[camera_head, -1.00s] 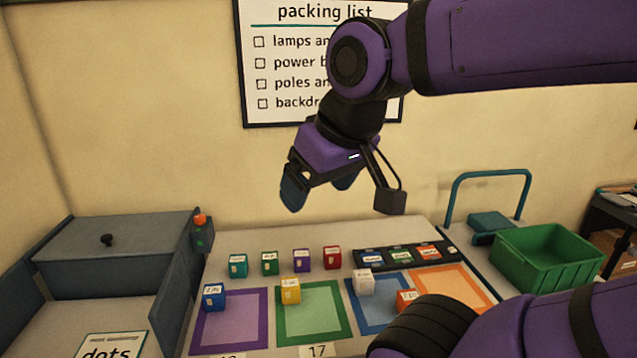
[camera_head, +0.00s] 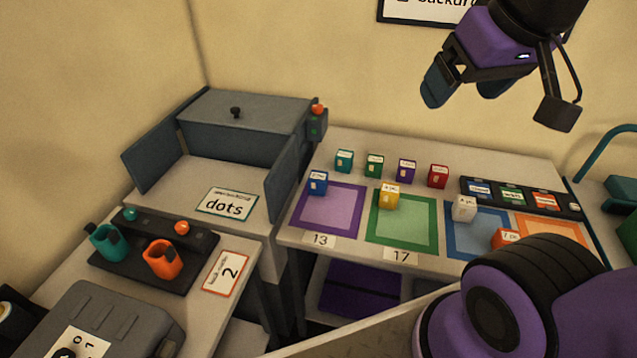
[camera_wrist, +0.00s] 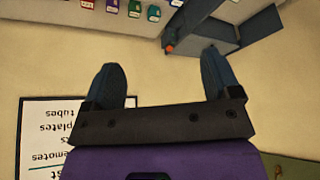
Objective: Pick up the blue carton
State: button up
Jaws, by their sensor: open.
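The blue carton (camera_head: 318,183) is a small box with a white label on top. In the head view it stands at the upper left corner of the purple-bordered square on the table. My gripper (camera_head: 462,88) is raised high in front of the wall, above and to the right of the carton and well apart from it. Its two fingers are spread with nothing between them, as the wrist view also shows (camera_wrist: 166,85). I cannot clearly pick out the blue carton in the wrist view.
Teal (camera_head: 344,161), green, purple and red cartons stand in a row behind the squares. A yellow carton (camera_head: 389,197) and a white one (camera_head: 464,208) stand to the right. A grey box with side panels (camera_head: 285,180) borders the table's left. My arm hides the front right.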

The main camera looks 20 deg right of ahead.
jog(key=shift+o, duration=0.4)
jog(key=m+g, duration=0.5)
jog(key=m, duration=0.1)
send_over(318, 175)
notch_tip(318, 175, down, 37)
jog(key=shift+f, duration=0.1)
notch_tip(318, 175, down, 6)
jog(key=shift+w+f, duration=0.1)
jog(key=shift+s+f, duration=0.2)
jog(key=shift+f, duration=1.2)
jog(key=shift+s+f, duration=0.2)
jog(key=shift+f, duration=1.15)
jog(key=c, duration=1.1)
